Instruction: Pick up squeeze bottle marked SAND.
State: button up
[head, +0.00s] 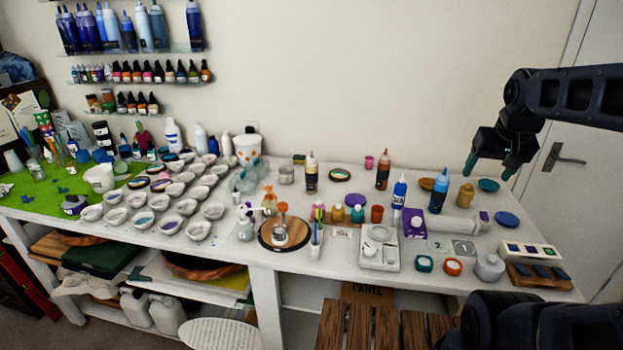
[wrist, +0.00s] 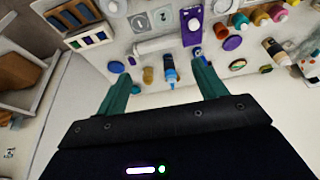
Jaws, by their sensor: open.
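A short tan bottle (head: 465,195) stands upright near the back right of the table. Its colour fits sand, but I cannot read a label on it. It also shows in the wrist view (wrist: 148,76), between my fingers and nearer the left one. A taller blue bottle (head: 439,190) stands just left of it, and also shows between the fingers in the wrist view (wrist: 170,71). My gripper (head: 491,168) is open and empty, with two teal fingers, above the table's back right. In the wrist view the gripper (wrist: 161,68) points toward these bottles, apart from them.
A teal disc (head: 488,185) and a blue disc (head: 507,219) lie right of the tan bottle. A pale roll (head: 453,225) lies in front of it. Another blue bottle (head: 399,191) and a brown bottle (head: 383,170) stand farther left. A door (head: 570,150) is at the right.

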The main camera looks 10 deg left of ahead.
jog(key=w+a+r+m, duration=0.1)
jog(key=w+a+r, duration=0.1)
jog(key=w+a, duration=0.35)
jog(key=w+a+r, duration=0.1)
jog(key=w+a, duration=0.1)
jog(key=w, duration=0.6)
jog(key=m+h, duration=0.2)
jog(key=m, duration=0.1)
send_near(311, 156)
jog(key=shift+y, duration=0.3)
jog(key=x, duration=1.1)
jog(key=shift+w+d+f, duration=0.15)
jog(key=shift+d+f, duration=0.05)
jog(key=shift+d, duration=0.05)
jog(key=c, duration=1.5)
